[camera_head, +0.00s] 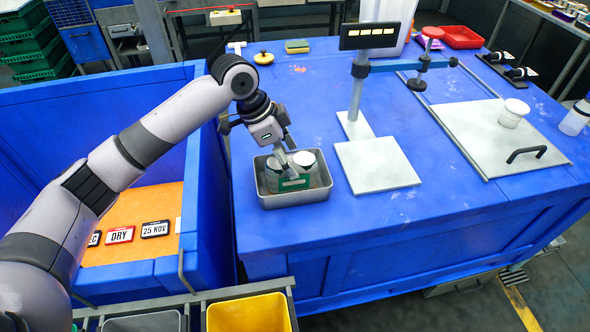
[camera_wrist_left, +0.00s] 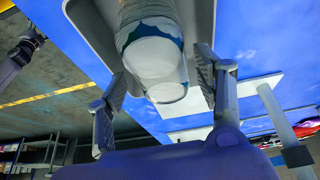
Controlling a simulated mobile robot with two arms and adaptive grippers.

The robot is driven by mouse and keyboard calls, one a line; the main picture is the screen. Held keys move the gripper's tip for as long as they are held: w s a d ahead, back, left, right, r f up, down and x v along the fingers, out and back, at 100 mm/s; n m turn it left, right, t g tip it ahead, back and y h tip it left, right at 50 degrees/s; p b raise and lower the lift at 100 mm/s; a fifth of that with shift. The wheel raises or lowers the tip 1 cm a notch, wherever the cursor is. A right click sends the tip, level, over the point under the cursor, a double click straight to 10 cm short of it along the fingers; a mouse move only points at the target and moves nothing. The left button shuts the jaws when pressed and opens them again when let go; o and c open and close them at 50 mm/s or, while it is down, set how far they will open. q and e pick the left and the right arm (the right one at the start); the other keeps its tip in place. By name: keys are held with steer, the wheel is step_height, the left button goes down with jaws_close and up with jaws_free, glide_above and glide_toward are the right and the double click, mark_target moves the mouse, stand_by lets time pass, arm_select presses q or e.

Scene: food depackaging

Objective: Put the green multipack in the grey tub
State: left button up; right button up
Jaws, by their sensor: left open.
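The green multipack (camera_head: 291,183) stands in a grey metal tray (camera_head: 311,197) on the blue table; it has pale round tops and a green band. My left gripper (camera_head: 291,169) is over it with its fingers pointing down. In the left wrist view, my left gripper (camera_wrist_left: 160,84) is open, with one finger on each side of the pack's white round ends (camera_wrist_left: 155,57). I cannot tell whether the fingers touch it. A grey tub (camera_head: 145,322) is partly in view at the bottom edge. A dark arm end (camera_wrist_left: 28,45), perhaps my right gripper, shows at the wrist view's left edge.
A yellow tub (camera_head: 250,312) stands right of the grey tub. A blue-walled bay with label cards (camera_head: 120,235) is at left. A scale with a display post (camera_head: 361,80) and steel plate (camera_head: 377,165) stands right of the tray. A board with a white jar (camera_head: 513,113) is farther right.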

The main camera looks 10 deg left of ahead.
arm_select(q)
steer(key=v, duration=0.6)
steer(key=shift+s+r+b, duration=0.1)
steer(key=shift+r+b, duration=0.1)
steer(key=shift+b, duration=0.15)
steer(key=shift+f, duration=0.1)
